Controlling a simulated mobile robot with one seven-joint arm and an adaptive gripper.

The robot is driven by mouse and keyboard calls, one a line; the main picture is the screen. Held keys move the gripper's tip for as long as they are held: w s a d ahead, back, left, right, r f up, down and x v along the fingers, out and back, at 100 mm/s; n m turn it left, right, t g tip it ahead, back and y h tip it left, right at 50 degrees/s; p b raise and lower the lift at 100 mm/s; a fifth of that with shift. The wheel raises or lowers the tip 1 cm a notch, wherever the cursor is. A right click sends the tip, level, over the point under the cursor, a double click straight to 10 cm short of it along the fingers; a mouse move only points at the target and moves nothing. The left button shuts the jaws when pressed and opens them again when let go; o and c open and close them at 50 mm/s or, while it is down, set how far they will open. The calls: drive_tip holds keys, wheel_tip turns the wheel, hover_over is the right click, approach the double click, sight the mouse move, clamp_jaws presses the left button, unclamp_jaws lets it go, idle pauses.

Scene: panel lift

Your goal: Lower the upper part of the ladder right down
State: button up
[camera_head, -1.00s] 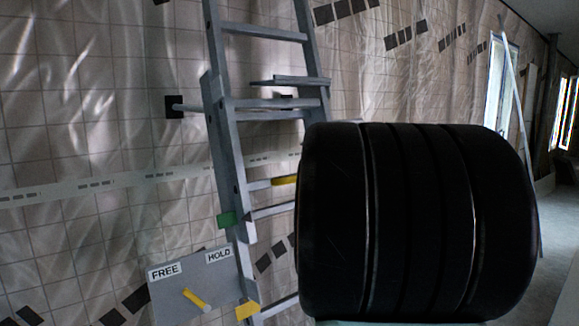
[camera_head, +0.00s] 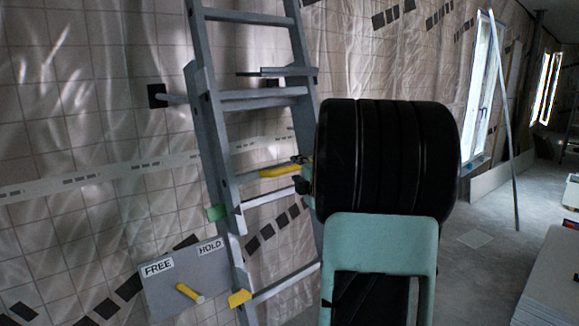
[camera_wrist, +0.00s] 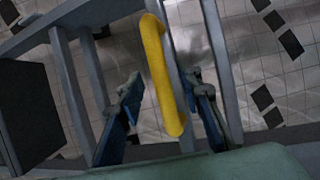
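The ladder (camera_head: 209,125) leans against the tiled wall, with a grey upper part (camera_head: 253,17). A yellow grip (camera_head: 281,171) sits on one rung; it also shows in the wrist view (camera_wrist: 161,75). My gripper (camera_wrist: 168,100) is open, its two fingers on either side of the yellow grip; I cannot tell whether they touch it. In the head view my gripper is partly hidden at the grip's right end. A green mark (camera_head: 216,212) is on the left rail, well above a yellow mark (camera_head: 240,298). A yellow lever (camera_head: 190,293) sits on a grey plate (camera_head: 212,279) below the FREE and HOLD labels.
A grey bracket (camera_head: 277,71) crosses the ladder higher up. A pole (camera_head: 505,120) leans by the window at right. Pale boards (camera_head: 552,285) lie at the lower right. The floor (camera_head: 478,240) between them and the ladder is mostly clear.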

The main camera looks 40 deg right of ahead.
sight(296, 168)
drive_tip(key=shift+x, duration=1.55)
drive_tip(key=shift+c, duration=0.6)
clamp_jaws()
